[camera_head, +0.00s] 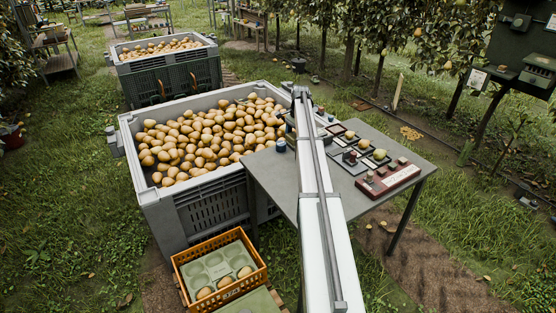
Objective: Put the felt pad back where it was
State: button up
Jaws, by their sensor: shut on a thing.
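My arm (320,180) reaches from the bottom edge up over the grey table (274,172). Its far end is over the table's back left, beside the large pear bin, and my gripper is hidden behind or below the arm. I cannot make out a felt pad for certain. A sorting board (350,160) on the table has dark square places, some with pears on them. A dark red block (388,180) with a pale label lies along the board's front right. Small dark parts show beside the arm's far end, too small to tell what they are.
A large grey bin (200,195) full of pears stands left of the table, with another bin (170,80) behind it. An orange crate (222,291) with a green moulded tray (213,268) and a few pears stands in front. A small blue-topped jar (281,146) is on the table's left edge.

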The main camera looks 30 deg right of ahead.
jog(key=r+n, duration=0.1)
jog(key=r, duration=0.1)
send_over(267, 161)
jog(key=shift+m, duration=0.7)
jog(key=shift+s+d+f, duration=0.1)
jog(key=shift+d+f, duration=0.05)
jog(key=shift+f, duration=4.9)
jog(key=shift+f, duration=0.1)
jog(key=o, duration=1.1)
notch_tip(267, 161, up, 12)
jog(key=d, duration=0.1)
jog(key=shift+d, duration=0.2)
